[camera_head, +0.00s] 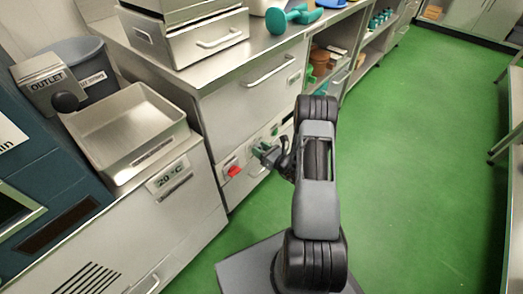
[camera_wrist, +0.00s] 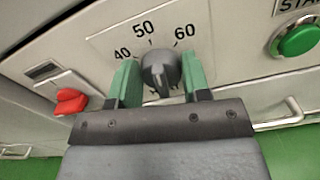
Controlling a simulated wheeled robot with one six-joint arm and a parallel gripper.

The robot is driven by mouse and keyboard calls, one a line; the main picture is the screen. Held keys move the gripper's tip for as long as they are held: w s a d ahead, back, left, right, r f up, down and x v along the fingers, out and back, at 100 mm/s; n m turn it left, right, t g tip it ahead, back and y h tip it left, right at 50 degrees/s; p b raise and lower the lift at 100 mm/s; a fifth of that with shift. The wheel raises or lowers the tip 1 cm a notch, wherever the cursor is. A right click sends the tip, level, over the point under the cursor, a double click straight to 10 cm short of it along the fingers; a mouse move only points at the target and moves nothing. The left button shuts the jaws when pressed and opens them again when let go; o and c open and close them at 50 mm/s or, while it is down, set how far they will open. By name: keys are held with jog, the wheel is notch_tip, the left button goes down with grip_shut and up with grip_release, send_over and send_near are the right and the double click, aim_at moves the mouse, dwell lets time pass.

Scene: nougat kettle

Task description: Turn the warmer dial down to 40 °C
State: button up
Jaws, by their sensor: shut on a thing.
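The warmer dial is a dark grey round knob (camera_wrist: 158,70) in the wrist view, on a pale panel with 40, 50 and 60 printed around it. A ridge runs up its middle and points close to straight up, near the 50. My gripper (camera_wrist: 157,82) has green fingers, one on each side of the knob, and is shut on it. In the head view my gripper (camera_head: 268,154) reaches the cabinet front from the right, and the dial is hidden there.
A red switch (camera_wrist: 70,102) is left of the dial, and a green START button (camera_wrist: 297,40) is to its right. A steel tray (camera_head: 125,130) stands on the unit at left, above a 20 °C display (camera_head: 173,181). Green floor (camera_head: 420,180) is clear at right.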

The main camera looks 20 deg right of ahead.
jog(key=n+b, duration=0.1)
jog(key=n, duration=0.2)
jog(key=n+b, duration=0.1)
jog(key=n, duration=0.2)
jog(key=shift+s+a+f+b, duration=0.1)
jog(key=shift+a+f+b, duration=0.1)
jog(key=shift+b, duration=0.15)
jog(key=n+b, duration=0.3)
jog(key=n, duration=0.2)
jog(key=shift+n, duration=0.4)
jog(key=o, duration=0.9)
jog(key=shift+a, duration=0.1)
jog(key=shift+c, duration=0.2)
jog(key=p+v, duration=0.3)
jog(key=v, duration=1.1)
jog(key=shift+a+r, duration=0.1)
jog(key=shift+r, duration=0.05)
